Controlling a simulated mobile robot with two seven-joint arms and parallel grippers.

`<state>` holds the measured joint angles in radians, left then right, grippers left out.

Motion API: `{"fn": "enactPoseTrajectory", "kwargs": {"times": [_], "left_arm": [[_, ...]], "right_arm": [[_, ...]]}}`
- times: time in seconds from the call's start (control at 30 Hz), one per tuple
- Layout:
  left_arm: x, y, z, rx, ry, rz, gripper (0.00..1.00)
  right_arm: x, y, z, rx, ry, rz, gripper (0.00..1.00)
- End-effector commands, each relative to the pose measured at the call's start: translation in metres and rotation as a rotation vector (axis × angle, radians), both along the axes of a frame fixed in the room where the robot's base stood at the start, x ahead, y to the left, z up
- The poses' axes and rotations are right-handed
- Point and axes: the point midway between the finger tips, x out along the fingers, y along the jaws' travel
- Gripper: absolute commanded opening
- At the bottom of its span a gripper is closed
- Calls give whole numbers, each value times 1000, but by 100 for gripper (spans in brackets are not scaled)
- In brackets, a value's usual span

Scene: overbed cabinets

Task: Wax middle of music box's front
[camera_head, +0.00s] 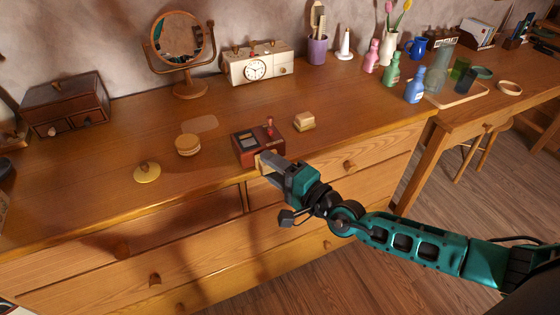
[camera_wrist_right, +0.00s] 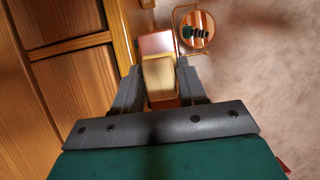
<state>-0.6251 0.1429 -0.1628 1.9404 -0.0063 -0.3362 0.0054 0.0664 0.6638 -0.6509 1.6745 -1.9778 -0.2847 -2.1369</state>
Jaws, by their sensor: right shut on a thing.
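The music box (camera_head: 250,153) is a small dark red-brown box with a little red figure on top, near the front edge of the wooden dresser top. It also shows as a reddish shape in the right wrist view (camera_wrist_right: 155,42). My right gripper (camera_head: 272,165) is shut on a tan block (camera_wrist_right: 158,76), which lies between its fingers. The block is at the music box's front, toward its right part in the head view. I cannot tell whether the block touches the front, as it hides part of it. My left gripper is not in view.
A tan block-like item (camera_head: 304,122) sits right of the music box. A round tan tin (camera_head: 188,146) and a yellow knobbed lid (camera_head: 147,173) are to its left. A clock (camera_head: 256,68), round mirror (camera_head: 180,40) and brown chest (camera_head: 65,103) stand behind. Drawer knobs (camera_head: 349,166) project below.

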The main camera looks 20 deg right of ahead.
Motion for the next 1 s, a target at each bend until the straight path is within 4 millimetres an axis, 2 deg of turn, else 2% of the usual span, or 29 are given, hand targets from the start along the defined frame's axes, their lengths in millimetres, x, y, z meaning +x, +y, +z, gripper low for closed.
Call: {"fn": "enactPoseTrajectory", "kwargs": {"times": [0.5, 0.83, 1.0], "left_arm": [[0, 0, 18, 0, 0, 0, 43], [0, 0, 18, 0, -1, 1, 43], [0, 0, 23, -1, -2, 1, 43]], "right_arm": [[-3, 36, 1, 1, 0, -1, 17], [-4, 36, -1, -1, 0, -2, 17], [-16, 36, 0, -3, 2, -1, 17]]}}
